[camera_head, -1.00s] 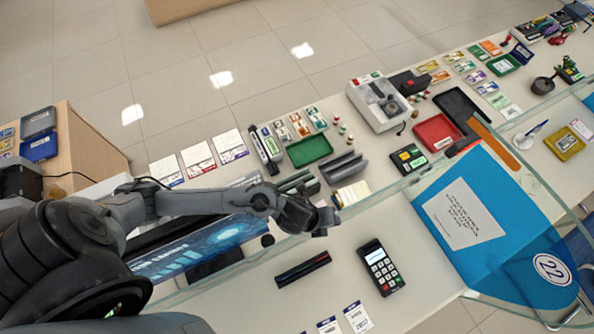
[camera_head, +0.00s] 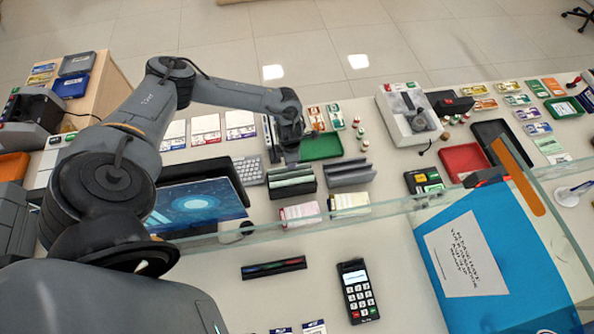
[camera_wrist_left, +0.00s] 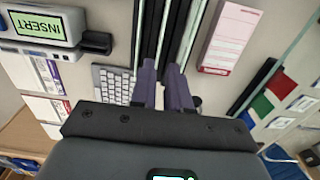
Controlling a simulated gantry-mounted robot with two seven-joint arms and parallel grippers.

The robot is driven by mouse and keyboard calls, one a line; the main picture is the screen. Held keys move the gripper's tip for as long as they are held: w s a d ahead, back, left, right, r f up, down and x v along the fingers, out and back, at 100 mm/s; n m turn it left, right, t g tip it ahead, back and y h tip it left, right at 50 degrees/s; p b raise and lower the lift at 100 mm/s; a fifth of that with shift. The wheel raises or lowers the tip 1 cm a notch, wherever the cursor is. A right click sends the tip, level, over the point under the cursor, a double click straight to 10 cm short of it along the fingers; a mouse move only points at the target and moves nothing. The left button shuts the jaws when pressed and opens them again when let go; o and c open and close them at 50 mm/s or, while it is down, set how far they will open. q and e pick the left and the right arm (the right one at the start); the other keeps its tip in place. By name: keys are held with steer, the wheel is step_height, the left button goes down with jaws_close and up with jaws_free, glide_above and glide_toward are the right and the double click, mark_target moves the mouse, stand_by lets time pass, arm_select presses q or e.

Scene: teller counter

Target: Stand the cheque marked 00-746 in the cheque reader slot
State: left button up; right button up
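My left gripper (camera_head: 290,155) is over the back edge of a dark slotted rack (camera_head: 291,181). I cannot read 00-746 on any paper, so I cannot tell which is that cheque. My right gripper is out of view.
A second dark rack (camera_head: 349,173) stands to the right, beside a green tray (camera_head: 321,146). A keyboard (camera_head: 249,170) and monitor (camera_head: 200,207) are to the left. A glass screen (camera_head: 392,208) runs across the counter; a card terminal (camera_head: 357,290) stands in front.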

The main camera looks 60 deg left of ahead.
mark_target(291, 174)
arm_select(q)
step_height(291, 174, down, 8)
steer(key=shift+s+f, duration=0.15)
steer(key=shift+f, duration=0.9)
jaws_close()
steer(key=shift+r+p, duration=0.2)
steer(key=shift+p, duration=0.1)
